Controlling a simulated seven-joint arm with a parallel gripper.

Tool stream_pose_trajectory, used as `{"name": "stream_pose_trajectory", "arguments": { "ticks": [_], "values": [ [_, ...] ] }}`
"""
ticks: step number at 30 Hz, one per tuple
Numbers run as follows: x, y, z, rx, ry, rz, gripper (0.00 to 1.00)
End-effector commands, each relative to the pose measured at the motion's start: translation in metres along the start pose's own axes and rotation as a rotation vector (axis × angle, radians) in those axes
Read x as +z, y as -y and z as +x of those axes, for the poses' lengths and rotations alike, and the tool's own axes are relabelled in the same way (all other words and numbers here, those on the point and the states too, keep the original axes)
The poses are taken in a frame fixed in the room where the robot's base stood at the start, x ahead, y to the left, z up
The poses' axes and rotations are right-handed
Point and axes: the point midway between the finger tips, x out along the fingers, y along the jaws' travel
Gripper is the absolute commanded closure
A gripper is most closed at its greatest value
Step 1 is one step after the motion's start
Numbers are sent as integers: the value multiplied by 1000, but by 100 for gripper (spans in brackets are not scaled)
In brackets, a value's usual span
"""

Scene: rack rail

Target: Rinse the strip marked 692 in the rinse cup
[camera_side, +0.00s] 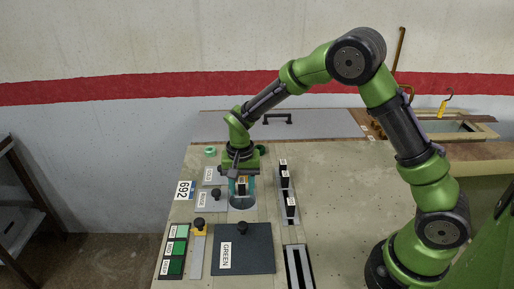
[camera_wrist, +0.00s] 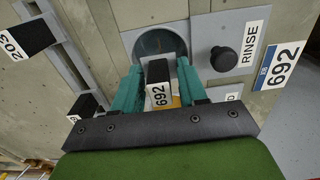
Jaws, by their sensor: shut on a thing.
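My gripper (camera_side: 242,186) points down over the rinse cup and is shut on the strip marked 692. In the wrist view the strip (camera_wrist: 158,70) is a black block with a white 692 label, held between the teal fingers. The rinse cup (camera_wrist: 145,42) is a round opening in a grey plate just beyond the fingers; it also shows in the side view (camera_side: 243,203) below my gripper. A RINSE label and a black knob (camera_wrist: 222,58) sit beside it. The strip's lower end is hidden, so I cannot tell whether it is inside the cup.
A rail of labelled black strips (camera_side: 291,207) stands right of the cup; one reads 203 (camera_wrist: 30,38). A 692 sign (camera_side: 184,190) stands at the left edge. In front are a dark GREEN plate (camera_side: 258,260), green pads (camera_side: 175,248) and a slotted block (camera_side: 298,265).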

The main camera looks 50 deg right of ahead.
Motion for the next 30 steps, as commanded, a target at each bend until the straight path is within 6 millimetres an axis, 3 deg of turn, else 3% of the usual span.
{"name": "stream_pose_trajectory", "arguments": {
  "ticks": [30],
  "values": [
    [0,-11,0,0,0,0,80]
  ]
}}
